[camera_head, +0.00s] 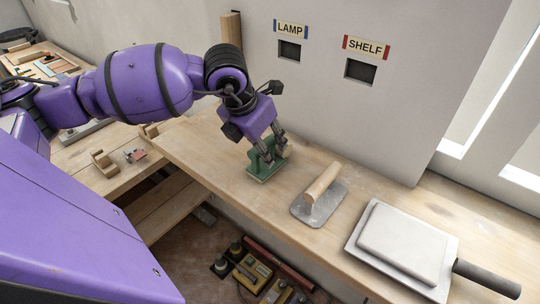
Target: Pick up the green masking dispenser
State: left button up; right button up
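The green masking dispenser (268,169) stands on the wooden bench beside the wall, left of a trowel. My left gripper (267,145) points down over it from above, with its fingertips at the dispenser's upper part. The fingers hide part of the dispenser's top. I cannot tell whether they grip it or are only around it. The dispenser's base appears to rest on the bench. My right gripper is not in view.
A trowel with a wooden handle (322,183) lies right of the dispenser, then a grey slab-like tool with a dark handle (485,278). The wall with LAMP (291,29) and SHELF (367,47) signs rises close behind. Small wooden pieces (104,163) lie on the left bench.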

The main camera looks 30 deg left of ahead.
pick_arm(q)
grip_shut()
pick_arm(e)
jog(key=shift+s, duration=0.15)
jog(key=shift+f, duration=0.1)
pick_arm(q)
jog(key=shift+r, duration=0.55)
notch_tip(320, 180, up, 2)
jog(key=shift+r, duration=0.2)
jog(key=s+d+r+p, duration=0.1)
jog(key=s+r+p, duration=0.1)
jog(key=s+r, duration=0.2)
jog(key=s+d+r+p, duration=0.1)
jog(key=s+r+p, duration=0.1)
jog(key=s+r, duration=0.3)
jog(key=s, duration=0.4)
jog(key=shift+s+r+p, duration=0.25)
jog(key=shift+s+p, duration=0.1)
jog(key=shift+s, duration=0.05)
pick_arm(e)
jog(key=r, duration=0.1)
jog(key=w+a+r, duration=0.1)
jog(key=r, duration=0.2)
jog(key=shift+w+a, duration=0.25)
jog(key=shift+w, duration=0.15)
